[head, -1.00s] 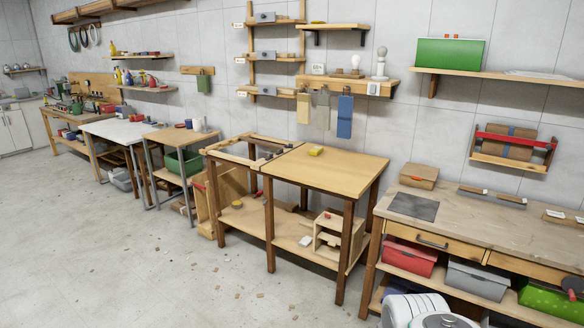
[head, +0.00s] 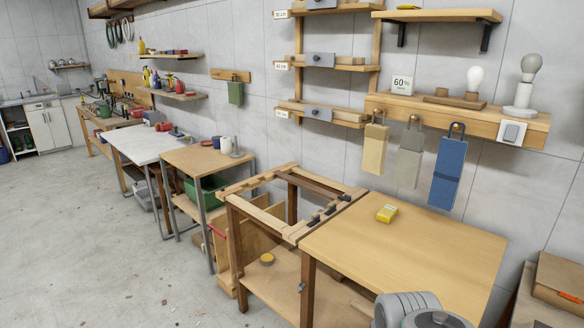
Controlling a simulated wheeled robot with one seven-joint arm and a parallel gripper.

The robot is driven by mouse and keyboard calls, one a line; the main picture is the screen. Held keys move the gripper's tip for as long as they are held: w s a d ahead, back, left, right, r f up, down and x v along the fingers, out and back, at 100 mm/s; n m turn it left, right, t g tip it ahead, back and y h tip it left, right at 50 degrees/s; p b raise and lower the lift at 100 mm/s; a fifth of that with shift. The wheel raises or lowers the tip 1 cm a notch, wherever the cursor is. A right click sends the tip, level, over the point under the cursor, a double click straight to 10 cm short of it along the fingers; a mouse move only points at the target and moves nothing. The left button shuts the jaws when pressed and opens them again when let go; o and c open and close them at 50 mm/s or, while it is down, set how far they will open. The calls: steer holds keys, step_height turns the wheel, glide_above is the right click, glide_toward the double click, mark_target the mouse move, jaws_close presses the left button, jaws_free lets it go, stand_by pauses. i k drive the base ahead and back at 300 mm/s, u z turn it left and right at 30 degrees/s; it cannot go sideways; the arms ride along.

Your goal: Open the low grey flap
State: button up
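Three small grey flaps sit one above another on the wooden wall rack. The low grey flap (head: 318,112) is on the bottom shelf, flat against its front, and looks closed. The middle grey flap (head: 321,60) is above it, and the top grey flap (head: 321,4) is at the picture's upper edge. Each has a small dark spot on its face. My gripper is not in view; only a rounded grey-white part of my own arm shows at the bottom edge.
A wooden table (head: 400,262) stands below the rack, with a yellow block (head: 387,213) on it. An open wooden frame (head: 262,208) adjoins it on the left. Three tags, including a blue one (head: 448,172), hang right of the rack. Floor at left is mostly clear.

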mark_target(315, 112)
steer(key=u, duration=0.45)
steer(key=i, duration=1.05)
steer(key=u, duration=0.9)
steer(key=i, duration=1.55)
steer(key=z, duration=0.1)
